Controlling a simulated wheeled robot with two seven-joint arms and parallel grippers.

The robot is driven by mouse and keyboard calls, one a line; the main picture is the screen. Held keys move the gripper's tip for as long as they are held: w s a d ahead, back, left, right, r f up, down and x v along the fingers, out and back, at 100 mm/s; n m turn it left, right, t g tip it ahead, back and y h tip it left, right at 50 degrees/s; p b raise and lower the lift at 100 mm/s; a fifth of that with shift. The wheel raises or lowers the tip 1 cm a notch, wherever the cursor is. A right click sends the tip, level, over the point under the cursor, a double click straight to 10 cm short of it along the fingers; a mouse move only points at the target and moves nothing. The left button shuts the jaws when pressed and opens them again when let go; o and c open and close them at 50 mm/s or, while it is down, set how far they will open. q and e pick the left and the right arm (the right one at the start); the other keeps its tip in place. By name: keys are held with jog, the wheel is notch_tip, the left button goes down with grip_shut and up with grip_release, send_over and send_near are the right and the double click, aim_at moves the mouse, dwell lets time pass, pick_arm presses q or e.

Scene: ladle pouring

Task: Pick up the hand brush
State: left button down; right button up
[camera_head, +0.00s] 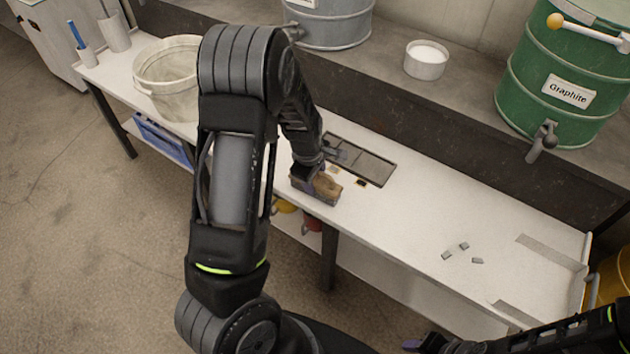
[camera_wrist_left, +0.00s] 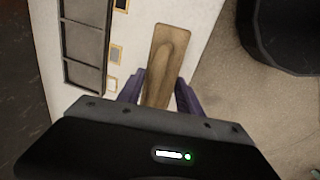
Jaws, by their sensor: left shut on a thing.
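The hand brush (camera_head: 326,188) has a brown wooden back and lies on the white bench near its front edge, in the middle of the head view. My left gripper (camera_head: 306,178) reaches down over the brush's left end and is shut on it. In the left wrist view the brown wooden brush (camera_wrist_left: 170,55) stands between the two purple fingers of the left gripper (camera_wrist_left: 160,95), which touch its sides. My right gripper (camera_head: 424,343) shows only in part at the bottom edge of the head view, and its jaws cannot be made out.
A dark framed tray (camera_head: 375,168) lies just behind the brush on the white bench (camera_head: 420,215). A bucket (camera_head: 168,80) stands at the left. Small grey pieces (camera_head: 463,246) lie to the right. A green Graphite drum (camera_head: 560,85) and a white bowl (camera_head: 426,60) stand on the back ledge.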

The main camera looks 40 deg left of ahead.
pick_arm(q)
notch_tip(320, 180, up, 10)
jog(key=shift+f+p, duration=0.25)
jog(key=shift+p, duration=0.5)
jog(key=shift+w+d+r+m, duration=0.15)
jog(key=shift+w+d+m, duration=0.1)
jog(key=shift+d+m, duration=0.25)
jog(key=w+d+r+m+g+h, duration=0.1)
jog(key=w+d+r+m, duration=0.1)
jog(key=d+r+m, duration=0.2)
jog(key=w+d+r+m+g+h, duration=0.1)
jog(key=d+r+m, duration=0.3)
jog(key=d+m, duration=0.7)
jog(key=m, duration=0.2)
jog(key=shift+w+d+r+m, duration=0.15)
jog(key=shift+w+d+m, duration=0.15)
jog(key=shift+w+m, duration=0.1)
